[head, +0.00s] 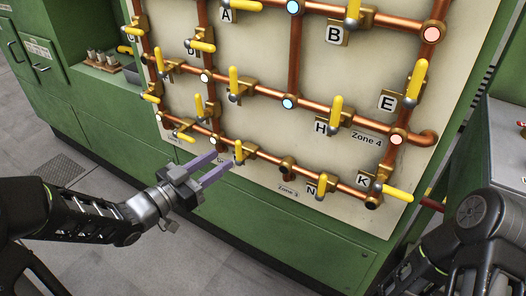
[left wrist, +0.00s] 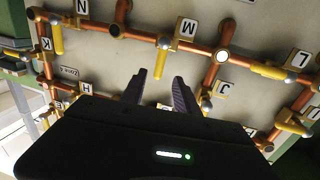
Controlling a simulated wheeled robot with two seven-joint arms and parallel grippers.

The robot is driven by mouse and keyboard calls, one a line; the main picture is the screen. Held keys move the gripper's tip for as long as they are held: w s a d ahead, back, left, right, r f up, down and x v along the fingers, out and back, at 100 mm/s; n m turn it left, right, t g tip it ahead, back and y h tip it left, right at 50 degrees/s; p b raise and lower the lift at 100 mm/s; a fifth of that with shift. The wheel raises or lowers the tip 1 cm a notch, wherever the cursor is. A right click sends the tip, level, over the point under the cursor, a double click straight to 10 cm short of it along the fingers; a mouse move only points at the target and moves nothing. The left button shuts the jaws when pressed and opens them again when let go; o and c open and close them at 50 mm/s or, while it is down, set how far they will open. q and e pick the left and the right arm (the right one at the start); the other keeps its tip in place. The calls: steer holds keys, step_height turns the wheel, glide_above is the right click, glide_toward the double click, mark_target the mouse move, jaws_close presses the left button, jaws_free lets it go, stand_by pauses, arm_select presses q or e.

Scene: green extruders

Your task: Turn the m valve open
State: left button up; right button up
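The m valve (head: 239,150) is on the lowest copper pipe of the panel, with a brass body and a yellow handle set across the pipe. In the left wrist view its yellow handle (left wrist: 160,62) shows close to the M label (left wrist: 187,27). My left gripper (head: 225,158) is open, its two purple fingers reaching up to the valve from the lower left. In the left wrist view the fingertips (left wrist: 160,77) lie on either side of the handle's end; no grip on it shows. My right gripper is out of view; only part of my right arm shows.
Copper pipes and several more yellow-handled valves cover the panel. The floor in front is clear.

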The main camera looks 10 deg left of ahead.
mark_target(238, 146)
arm_select(q)
steer(key=shift+s+r, duration=0.1)
steer(key=shift+r, duration=0.15)
steer(key=shift+x, duration=3.9)
steer(key=shift+c, duration=0.3)
jaws_close()
